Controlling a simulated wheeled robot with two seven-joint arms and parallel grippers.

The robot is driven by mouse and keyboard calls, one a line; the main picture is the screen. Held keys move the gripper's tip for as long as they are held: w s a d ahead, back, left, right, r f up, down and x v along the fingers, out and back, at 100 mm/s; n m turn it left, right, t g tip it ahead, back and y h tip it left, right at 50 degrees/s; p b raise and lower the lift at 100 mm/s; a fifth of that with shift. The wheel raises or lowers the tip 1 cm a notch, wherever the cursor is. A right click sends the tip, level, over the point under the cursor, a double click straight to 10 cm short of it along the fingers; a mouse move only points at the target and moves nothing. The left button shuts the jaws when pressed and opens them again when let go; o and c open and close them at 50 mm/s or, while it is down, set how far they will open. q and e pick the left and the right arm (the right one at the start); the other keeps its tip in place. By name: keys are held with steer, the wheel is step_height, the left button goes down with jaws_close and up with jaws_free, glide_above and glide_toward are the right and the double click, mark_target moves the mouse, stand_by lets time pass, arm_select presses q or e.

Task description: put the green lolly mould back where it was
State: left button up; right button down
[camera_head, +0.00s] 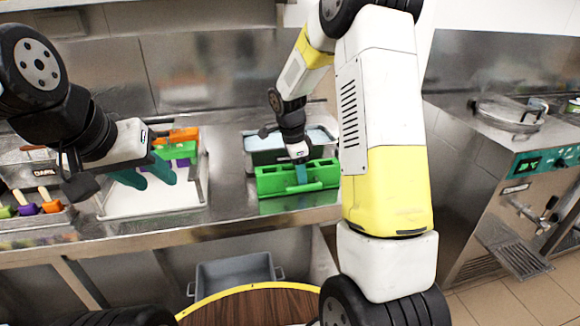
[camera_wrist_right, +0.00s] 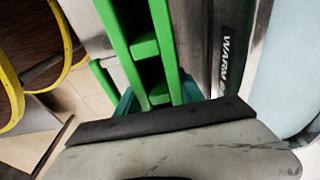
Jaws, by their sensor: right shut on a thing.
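The green lolly mould (camera_head: 268,184) is a long block with open cavities, at the front of the counter before a warm-water bath. My right gripper (camera_head: 301,174) is shut on its long wall; the mould also shows close up in the right wrist view (camera_wrist_right: 146,50). I cannot tell whether its underside touches the counter. My left gripper (camera_head: 148,176) is open and empty, its teal fingers apart above the white tray (camera_head: 150,205). Orange (camera_head: 184,134), green and purple pieces lie at the back of that tray, partly hidden by the left gripper.
The bath (camera_head: 262,156) holds pale blue water; its "WARM" label shows in the right wrist view (camera_wrist_right: 226,65). A grey bin (camera_head: 235,271) and round wooden top (camera_head: 255,306) are below. A freezer (camera_head: 515,175) stands right.

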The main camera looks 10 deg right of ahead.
steer(key=shift+f, duration=0.1)
steer(key=c, duration=0.7)
jaws_free()
steer(key=s+a+r+n+t+y, duration=0.1)
steer(key=s+r+n, duration=0.1)
steer(key=r, duration=0.6)
steer(key=s+r+n, duration=0.2)
steer(key=s+r, duration=0.1)
steer(key=r, duration=0.6)
steer(key=s+r+n+t+y, duration=0.1)
steer(key=s+n, duration=0.3)
steer(key=s, duration=0.2)
steer(key=s+a+r+n+t+y, duration=0.1)
steer(key=s+n+t, duration=0.1)
steer(key=s+n, duration=0.3)
steer(key=s+r+n+t+y, duration=0.1)
steer(key=s+r+n+t, duration=0.1)
steer(key=s+n, duration=0.3)
steer(key=shift+s+a, duration=0.15)
steer(key=shift+s, duration=0.7)
steer(key=shift+s+a, duration=0.15)
steer(key=shift+s, duration=0.65)
